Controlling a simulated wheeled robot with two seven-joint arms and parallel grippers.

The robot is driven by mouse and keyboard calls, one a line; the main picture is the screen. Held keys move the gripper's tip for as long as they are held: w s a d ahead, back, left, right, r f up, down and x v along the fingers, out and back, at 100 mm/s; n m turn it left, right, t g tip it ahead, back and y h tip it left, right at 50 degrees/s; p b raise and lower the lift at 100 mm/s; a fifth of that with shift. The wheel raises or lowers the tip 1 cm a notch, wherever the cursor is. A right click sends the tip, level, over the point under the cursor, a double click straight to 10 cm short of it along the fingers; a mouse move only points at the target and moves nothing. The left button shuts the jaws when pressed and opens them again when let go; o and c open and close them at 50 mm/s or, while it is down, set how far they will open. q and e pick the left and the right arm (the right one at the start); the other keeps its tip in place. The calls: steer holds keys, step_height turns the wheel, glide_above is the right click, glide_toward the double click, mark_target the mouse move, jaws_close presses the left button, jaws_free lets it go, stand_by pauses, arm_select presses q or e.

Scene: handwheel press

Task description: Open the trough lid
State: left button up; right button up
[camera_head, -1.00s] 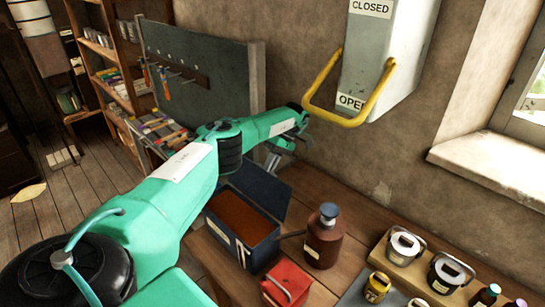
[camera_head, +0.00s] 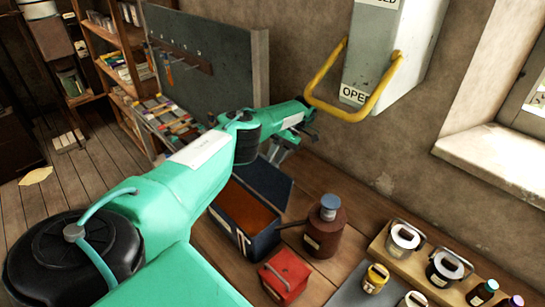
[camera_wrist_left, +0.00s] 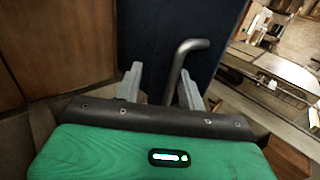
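The trough is a dark blue box (camera_head: 225,218) with a brownish-orange inside, standing on the wooden bench in the head view. Its blue lid (camera_head: 270,186) is raised and leans back from the box, leaving the top open. My left gripper (camera_head: 276,152) is beyond the lid, near its upper edge. In the left wrist view the two fingers (camera_wrist_left: 160,88) are spread apart. A bent grey metal handle (camera_wrist_left: 178,62) stands in front of the dark blue lid panel (camera_wrist_left: 152,32), close by the right-hand finger. The gripper is not closed on it. My right gripper is out of view.
A brown bottle (camera_head: 323,233) and a red box (camera_head: 284,277) stand right beside the trough. A yellow lever (camera_head: 350,115) on a grey wall box hangs right of my gripper. Several small pots stand at the lower right. A grey board (camera_head: 215,65) rises behind.

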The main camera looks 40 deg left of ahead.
arm_select(q)
steer(key=shift+w+a+r, duration=0.1)
steer(key=shift+a+r, duration=0.05)
stand_by(0.3)
steer(key=shift+r, duration=0.1)
stand_by(0.4)
step_height(320, 180, up, 20)
steer(key=p, duration=0.3)
stand_by(0.6)
stand_by(0.6)
